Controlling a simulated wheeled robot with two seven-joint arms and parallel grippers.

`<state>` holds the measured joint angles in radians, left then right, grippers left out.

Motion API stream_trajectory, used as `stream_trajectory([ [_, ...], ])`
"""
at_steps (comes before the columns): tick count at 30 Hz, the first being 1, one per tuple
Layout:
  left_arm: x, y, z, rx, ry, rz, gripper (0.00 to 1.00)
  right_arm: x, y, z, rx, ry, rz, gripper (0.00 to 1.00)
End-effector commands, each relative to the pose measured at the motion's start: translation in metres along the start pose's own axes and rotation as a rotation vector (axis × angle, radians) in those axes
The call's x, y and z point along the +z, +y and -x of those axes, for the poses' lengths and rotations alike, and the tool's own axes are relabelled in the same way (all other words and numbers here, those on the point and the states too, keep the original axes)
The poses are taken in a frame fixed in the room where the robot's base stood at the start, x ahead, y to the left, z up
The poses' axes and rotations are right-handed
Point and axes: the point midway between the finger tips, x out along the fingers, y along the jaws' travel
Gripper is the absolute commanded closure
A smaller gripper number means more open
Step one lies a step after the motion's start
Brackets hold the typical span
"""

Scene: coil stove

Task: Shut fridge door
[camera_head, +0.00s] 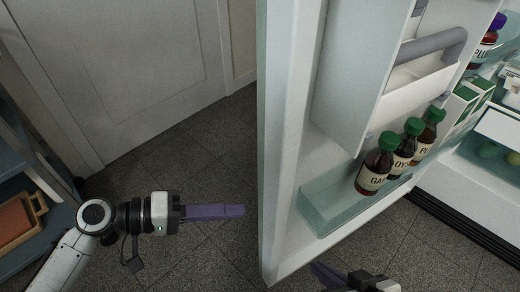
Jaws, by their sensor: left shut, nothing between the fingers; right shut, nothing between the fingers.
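The fridge door (280,150) stands open in the middle of the head view, its edge toward me and its inner side with shelves facing right. The open fridge interior (490,165) shows at the far right. My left gripper (242,211) is shut and empty. It points right, on the outer side of the door, with its tip close to the door's edge; I cannot tell if it touches. My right gripper (318,270) is shut and empty at the bottom, below the door's lower shelf, on its inner side. Most of the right arm is out of view.
Several dark bottles with green caps (375,165) stand in the door's lower bin (320,205). A white room door (130,60) is behind at the left. A blue shelf (50,215) with an orange-brown tray (15,220) stands at the left edge. The tiled floor between is clear.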

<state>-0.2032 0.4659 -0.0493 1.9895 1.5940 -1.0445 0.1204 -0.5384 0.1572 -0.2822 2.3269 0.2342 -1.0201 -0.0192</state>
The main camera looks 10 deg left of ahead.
Motion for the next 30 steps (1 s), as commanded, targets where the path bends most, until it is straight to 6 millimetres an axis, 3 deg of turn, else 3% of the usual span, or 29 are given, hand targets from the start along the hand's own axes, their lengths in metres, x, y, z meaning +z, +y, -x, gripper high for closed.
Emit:
stream_trajectory([
  [1,-0.022,0.012,0.013,0.050,0.018,0.053,1.00,0.000,0.001,0.002,0.007,-0.012,0.003,1.00],
  [6,-0.071,0.043,0.045,0.205,0.067,0.191,1.00,0.007,0.006,0.000,0.024,-0.038,0.012,1.00],
  [11,-0.090,0.056,0.057,0.268,0.085,0.240,1.00,0.009,0.007,-0.001,0.028,-0.046,0.014,1.00],
  [17,-0.093,0.063,0.035,0.277,0.084,0.242,1.00,0.011,0.007,-0.003,0.025,-0.044,0.012,1.00],
  [28,-0.102,0.083,-0.040,0.277,0.085,0.241,1.00,0.000,0.002,0.000,0.005,-0.001,0.004,1.00],
  [30,-0.087,0.085,-0.041,0.273,0.083,0.245,1.00,-0.001,0.001,0.001,0.003,0.001,0.003,1.00],
])
